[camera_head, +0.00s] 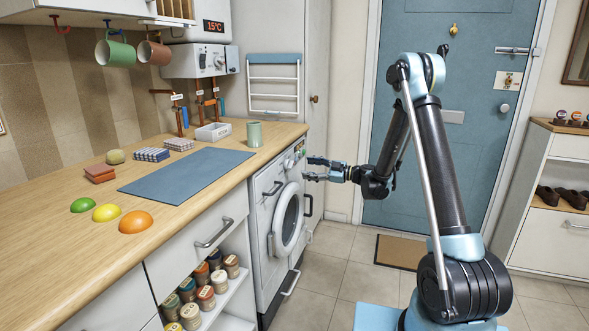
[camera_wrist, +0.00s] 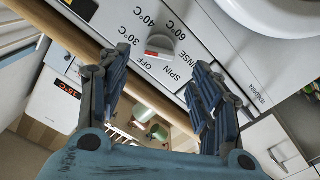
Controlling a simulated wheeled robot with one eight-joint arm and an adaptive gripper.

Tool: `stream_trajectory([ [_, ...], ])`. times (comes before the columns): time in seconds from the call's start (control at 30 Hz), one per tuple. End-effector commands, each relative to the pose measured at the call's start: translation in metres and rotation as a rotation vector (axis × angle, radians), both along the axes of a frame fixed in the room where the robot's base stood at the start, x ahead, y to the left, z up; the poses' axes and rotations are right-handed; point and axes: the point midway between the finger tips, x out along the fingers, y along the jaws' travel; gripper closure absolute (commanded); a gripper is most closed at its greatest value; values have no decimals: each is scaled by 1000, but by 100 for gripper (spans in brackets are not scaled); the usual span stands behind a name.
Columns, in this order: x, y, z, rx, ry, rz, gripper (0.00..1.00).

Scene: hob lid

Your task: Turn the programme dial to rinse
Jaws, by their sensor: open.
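The RINSE label (camera_wrist: 188,62) is beside the right finger. My gripper (camera_wrist: 160,62) is open and empty, its fingers to either side of the dial in the picture. In the head view my gripper (camera_head: 307,168) is in front of the panel.
The round machine door (camera_head: 288,218) is below the panel. The tiled floor right of the machine is clear up to a brown mat (camera_head: 400,252).

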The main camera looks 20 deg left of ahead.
Motion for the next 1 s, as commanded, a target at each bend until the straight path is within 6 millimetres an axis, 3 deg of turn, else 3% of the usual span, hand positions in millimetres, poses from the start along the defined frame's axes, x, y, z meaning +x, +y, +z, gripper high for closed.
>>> stream_trajectory([
  [0.2, 2, 40, 0, 0, 0, 2, 42],
  [0.4, 5, 65, 0, 0, 0, 1, 42],
  [0.6, 6, 76, 0, 0, 0, 1, 42],
  [0.87, 6, 77, 0, 0, 0, 0, 42],
  [0.9, 6, 77, 0, 0, 0, 0, 44],
  [1.0, 6, 77, 0, 0, 0, 0, 67],
])
